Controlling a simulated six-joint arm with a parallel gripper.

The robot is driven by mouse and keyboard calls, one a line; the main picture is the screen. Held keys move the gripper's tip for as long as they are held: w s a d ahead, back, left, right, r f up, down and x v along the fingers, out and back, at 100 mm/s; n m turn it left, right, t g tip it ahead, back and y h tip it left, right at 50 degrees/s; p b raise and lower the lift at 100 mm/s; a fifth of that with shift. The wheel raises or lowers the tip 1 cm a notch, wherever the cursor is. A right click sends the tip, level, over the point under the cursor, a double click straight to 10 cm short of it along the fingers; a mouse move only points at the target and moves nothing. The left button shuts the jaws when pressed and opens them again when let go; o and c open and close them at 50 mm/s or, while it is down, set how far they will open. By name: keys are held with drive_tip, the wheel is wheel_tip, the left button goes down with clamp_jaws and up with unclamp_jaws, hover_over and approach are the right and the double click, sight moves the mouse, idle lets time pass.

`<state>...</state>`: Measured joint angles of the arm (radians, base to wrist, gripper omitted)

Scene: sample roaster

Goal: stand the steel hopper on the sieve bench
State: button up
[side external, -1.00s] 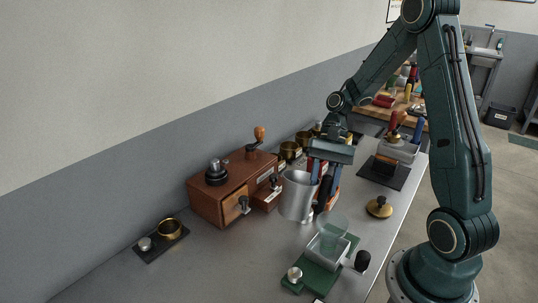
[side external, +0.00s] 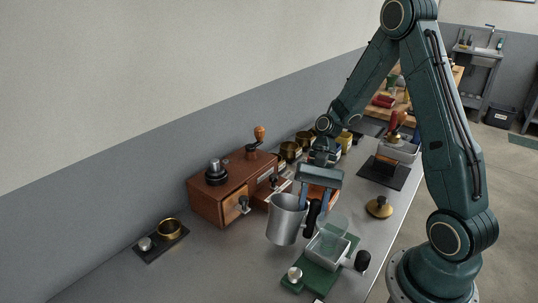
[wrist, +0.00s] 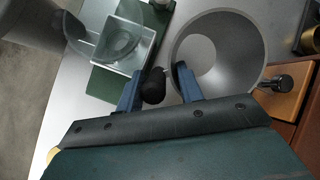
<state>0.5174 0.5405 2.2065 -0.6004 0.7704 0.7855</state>
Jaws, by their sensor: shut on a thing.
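The steel hopper (side external: 284,226), a grey tapered metal vessel, hangs roughly upright from my gripper (side external: 310,204), in front of the wooden box. In the wrist view I look into its wide round mouth (wrist: 222,48). There my gripper (wrist: 158,86) is shut on the black handle (wrist: 153,88) at the hopper's side. Whether the hopper's foot clears the grey worktop is hard to tell. A wooden-topped bench (side external: 384,113) stands at the back, partly behind my arm; I cannot tell for certain whether it is the sieve bench.
A green base (side external: 315,281) with a square clear-lidded tray (side external: 326,247) sits right of the hopper, close by. The wooden box (side external: 222,196) with knobs is behind left. A brass lid (side external: 379,207) and a dark mat (side external: 385,173) lie farther right.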

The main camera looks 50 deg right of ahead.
sight(306, 210)
drive_tip(key=shift+s+a+f, duration=0.1)
drive_tip(key=shift+a+f, duration=0.15)
drive_tip(key=shift+f, duration=0.45)
drive_tip(key=shift+a+r+h, duration=0.15)
drive_tip(key=shift+a+h, duration=0.55)
drive_tip(key=shift+h, duration=0.15)
drive_tip(key=shift+a+r+h, duration=0.15)
drive_tip(key=shift+a+h, duration=0.55)
drive_tip(key=shift+h, duration=0.15)
drive_tip(key=shift+f, duration=0.35)
drive_tip(key=o, duration=0.9)
drive_tip(key=shift+f, duration=0.1)
drive_tip(key=v, duration=1.2)
